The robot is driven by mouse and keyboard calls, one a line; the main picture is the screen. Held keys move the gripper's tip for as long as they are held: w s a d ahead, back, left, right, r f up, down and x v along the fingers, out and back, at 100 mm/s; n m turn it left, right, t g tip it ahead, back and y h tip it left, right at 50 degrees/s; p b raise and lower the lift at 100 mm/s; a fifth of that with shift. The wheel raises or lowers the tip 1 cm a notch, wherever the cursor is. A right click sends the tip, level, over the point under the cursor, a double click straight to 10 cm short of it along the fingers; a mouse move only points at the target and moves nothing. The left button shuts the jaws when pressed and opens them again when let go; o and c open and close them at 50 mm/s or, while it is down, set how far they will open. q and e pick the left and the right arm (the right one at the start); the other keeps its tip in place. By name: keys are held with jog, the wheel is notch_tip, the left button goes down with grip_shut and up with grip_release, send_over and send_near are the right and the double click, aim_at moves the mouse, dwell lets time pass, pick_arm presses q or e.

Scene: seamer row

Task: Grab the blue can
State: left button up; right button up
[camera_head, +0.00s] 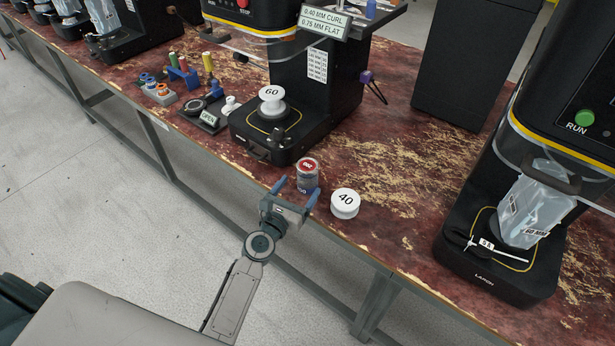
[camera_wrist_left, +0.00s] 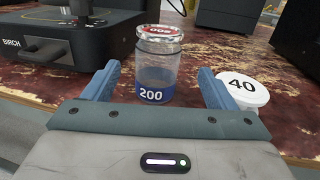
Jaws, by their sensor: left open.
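The can with blue on it (camera_head: 307,176) stands upright near the bench's front edge. It has clear sides, a dark blue lower band marked 200 and a red and white lid. In the left wrist view the can (camera_wrist_left: 155,75) appears between the two blue fingers, with a gap at each side. My left gripper (camera_head: 297,190) is open and empty at the bench edge, its fingers pointing at the can. I cannot tell how far the fingertips reach along its sides. My right gripper is not in view.
A white round piece marked 40 (camera_head: 345,203) stands close to the can's right. A black seamer (camera_head: 285,135) bearing a white piece marked 60 is behind left. Another seamer (camera_head: 500,270) with a bagged load stands right. The worn red bench (camera_head: 385,240) is clear between.

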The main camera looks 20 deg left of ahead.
pick_arm(q)
jog(key=w, duration=0.6)
jog(key=shift+w+d+r, duration=0.15)
jog(key=shift+w+d, duration=0.25)
jog(key=c, duration=1.1)
jog(key=shift+o, duration=0.2)
jog(key=shift+r, duration=0.1)
